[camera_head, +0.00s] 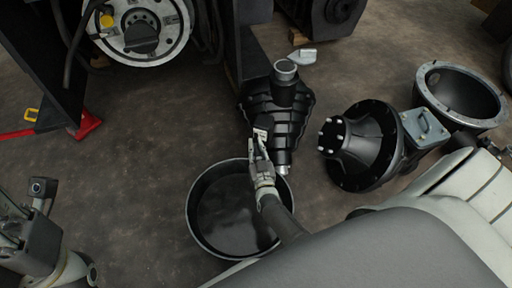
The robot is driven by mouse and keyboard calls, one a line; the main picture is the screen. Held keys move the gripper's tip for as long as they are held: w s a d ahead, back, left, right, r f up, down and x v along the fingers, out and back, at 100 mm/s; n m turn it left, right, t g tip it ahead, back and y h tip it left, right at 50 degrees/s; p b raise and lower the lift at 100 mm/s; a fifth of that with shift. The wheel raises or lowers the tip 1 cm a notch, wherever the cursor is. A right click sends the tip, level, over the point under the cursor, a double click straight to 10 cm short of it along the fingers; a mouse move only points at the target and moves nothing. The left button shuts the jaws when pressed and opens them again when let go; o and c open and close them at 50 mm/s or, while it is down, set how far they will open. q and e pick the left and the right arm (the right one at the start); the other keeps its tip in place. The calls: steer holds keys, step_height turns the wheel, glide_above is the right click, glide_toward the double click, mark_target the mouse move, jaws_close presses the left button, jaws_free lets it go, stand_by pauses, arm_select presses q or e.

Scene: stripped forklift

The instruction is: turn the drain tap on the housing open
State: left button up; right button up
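A black ribbed housing (290,102) with a round metal neck (285,70) on top stands in the middle of the head view. A small silver fitting (283,169) sticks out at its lower end, over the pan's rim; I cannot tell whether this is the drain tap. My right gripper (261,141) is at the lower left side of the housing, close to it or touching. The gripper hides that part, and whether its fingers hold anything is unclear. My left gripper (28,208) is at the lower left, away from the housing; its finger opening is unclear.
A black round pan (207,233) with dark contents sits on the floor below the housing. A black flanged hub (362,146) and an open grey bell-shaped casing (460,94) lie to the right. A red jack (84,124) is at the left. Floor between jack and pan is clear.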

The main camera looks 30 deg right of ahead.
steer(key=o, duration=0.4)
steer(key=shift+o, duration=0.2)
steer(key=shift+d+y, duration=0.1)
steer(key=shift+y, duration=0.2)
